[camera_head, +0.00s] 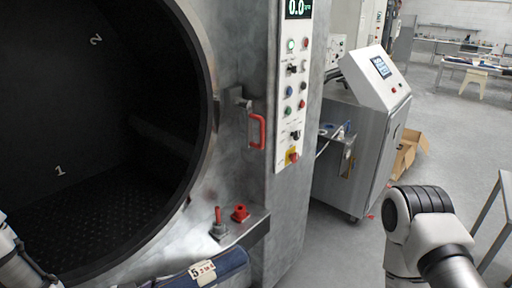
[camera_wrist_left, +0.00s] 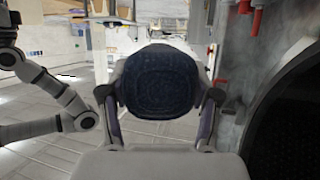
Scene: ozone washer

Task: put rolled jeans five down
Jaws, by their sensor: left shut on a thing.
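The rolled jeans five (camera_head: 215,270) are a dark blue roll with a white label reading 5, at the bottom middle of the head view, in front of the washer. In the left wrist view the round end of the jeans (camera_wrist_left: 160,78) fills the space between the fingers of my left gripper (camera_wrist_left: 160,95), which is shut on them. Part of my left arm shows at the lower left of the head view. My right arm is at the lower right of the head view; its gripper is out of the picture.
The washer's round opening (camera_head: 205,100) is at the left, with a dark, empty-looking drum (camera_head: 90,130) marked 1 and 2. A red handle (camera_head: 257,131), a button panel (camera_head: 296,90) and a small ledge with red parts (camera_head: 239,212) stand beside it. A grey control cabinet (camera_head: 365,130) is farther right.

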